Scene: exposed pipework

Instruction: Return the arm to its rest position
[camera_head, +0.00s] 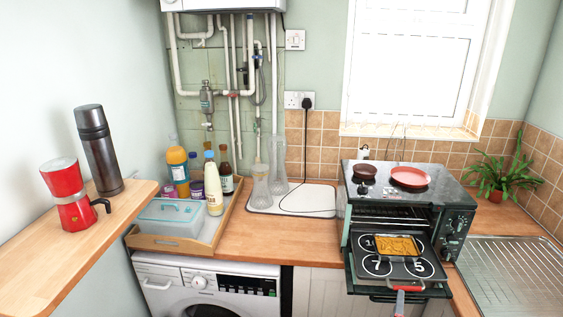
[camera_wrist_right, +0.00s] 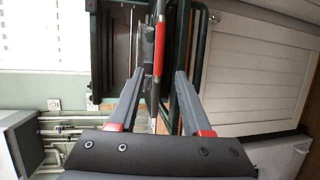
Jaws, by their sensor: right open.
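My right gripper (camera_wrist_right: 160,75) shows in the right wrist view with its two dark fingers spread apart and nothing between its pads. Beyond the fingertips is a red handle (camera_wrist_right: 159,47), in line with the gap; I cannot tell the exact distance. My left gripper does not show.
A wooden tray (camera_head: 208,250) holds bottles and a butter dish (camera_head: 170,217). A red moka pot (camera_head: 70,195) and flask (camera_head: 98,150) stand on the left shelf. Two glass bottles stand on a white board (camera_head: 307,200). The oven door (camera_head: 360,285) juts out over the counter's front. A plant (camera_head: 497,177) stands at right.

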